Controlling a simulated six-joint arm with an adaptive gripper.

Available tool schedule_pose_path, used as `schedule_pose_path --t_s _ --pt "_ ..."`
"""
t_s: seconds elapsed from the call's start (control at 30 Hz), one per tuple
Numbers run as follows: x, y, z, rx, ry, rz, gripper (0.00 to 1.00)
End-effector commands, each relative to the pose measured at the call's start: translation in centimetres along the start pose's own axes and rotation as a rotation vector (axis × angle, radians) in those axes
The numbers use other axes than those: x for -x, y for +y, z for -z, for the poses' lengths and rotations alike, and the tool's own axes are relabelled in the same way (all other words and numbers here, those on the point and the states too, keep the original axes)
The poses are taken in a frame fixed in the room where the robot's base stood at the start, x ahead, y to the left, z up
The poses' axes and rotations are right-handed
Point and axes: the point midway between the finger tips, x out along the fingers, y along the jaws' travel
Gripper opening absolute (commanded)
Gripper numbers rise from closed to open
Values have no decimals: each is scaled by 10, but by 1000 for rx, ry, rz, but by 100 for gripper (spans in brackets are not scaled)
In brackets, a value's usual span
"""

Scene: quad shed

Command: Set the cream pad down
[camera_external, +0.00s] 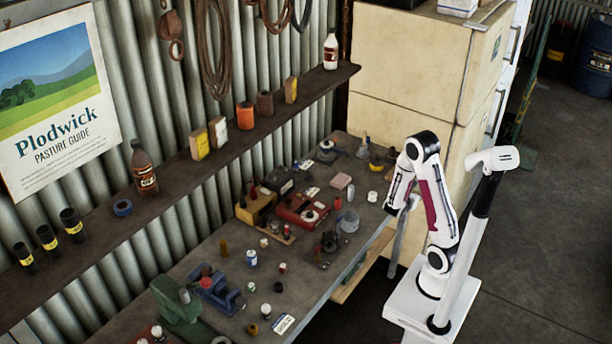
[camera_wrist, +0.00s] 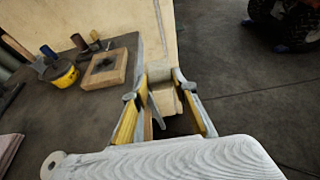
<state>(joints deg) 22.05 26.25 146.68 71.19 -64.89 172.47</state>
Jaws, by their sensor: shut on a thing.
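My gripper (camera_wrist: 158,92) shows in the wrist view with its two yellow-lined fingers on either side of the cream pad (camera_wrist: 168,104), and it is shut on it. The pad is pale and partly hidden by the fingers. In the external view my gripper (camera_external: 396,207) is low at the bench's right edge, near the far end. The pad cannot be made out there. Whether the pad touches anything below it cannot be told.
The workbench (camera_external: 221,262) is crowded with tools, jars and small parts. A yellow tin (camera_wrist: 62,74) and a wooden block (camera_wrist: 106,69) lie left of my gripper. A cream cabinet (camera_external: 405,75) stands beyond the bench. Open floor (camera_wrist: 255,90) lies to the right.

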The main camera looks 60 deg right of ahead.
Motion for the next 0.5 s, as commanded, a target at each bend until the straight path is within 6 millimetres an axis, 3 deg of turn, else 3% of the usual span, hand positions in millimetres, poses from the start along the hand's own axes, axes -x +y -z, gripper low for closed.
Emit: schedule_pose_path --t_s 0.5 --pt "0 10 0 -1 -1 -3 12"
